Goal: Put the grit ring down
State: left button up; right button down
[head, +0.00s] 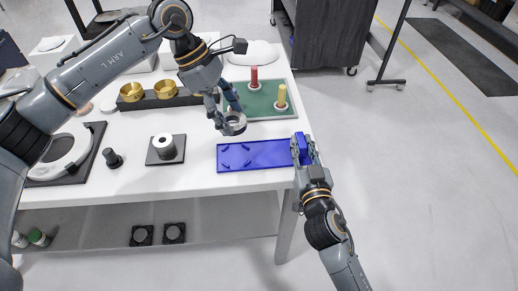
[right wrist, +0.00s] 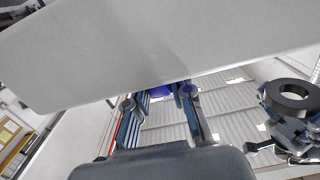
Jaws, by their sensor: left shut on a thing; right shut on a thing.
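The grit ring, a grey ring (head: 235,122), hangs in my left gripper (head: 229,112). That gripper is shut on the ring and appears to hold it above the table, between the green mat and the blue plate. The ring also shows as a dark ring at the right of the right wrist view (right wrist: 294,95). My right gripper (head: 305,150) is shut on a blue piece at the right end of the blue plate (head: 255,156), by the table's edge. I cannot tell whether this piece is part of the plate. In the right wrist view the fingers (right wrist: 160,103) are partly hidden.
A green mat (head: 238,103) carries a red post (head: 254,77) and a yellow post (head: 281,97). A white roll (head: 164,145) stands on a dark square base. Two brass bowls (head: 165,88) sit in a dark rack.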

aim_at(240, 157)
pick_arm(q)
notch_tip(240, 157, down, 11)
jog(key=shift+r, duration=0.1)
dwell(0.4)
jog(key=o, duration=1.4)
jog(key=v, duration=1.2)
jog(key=shift+w, duration=0.1)
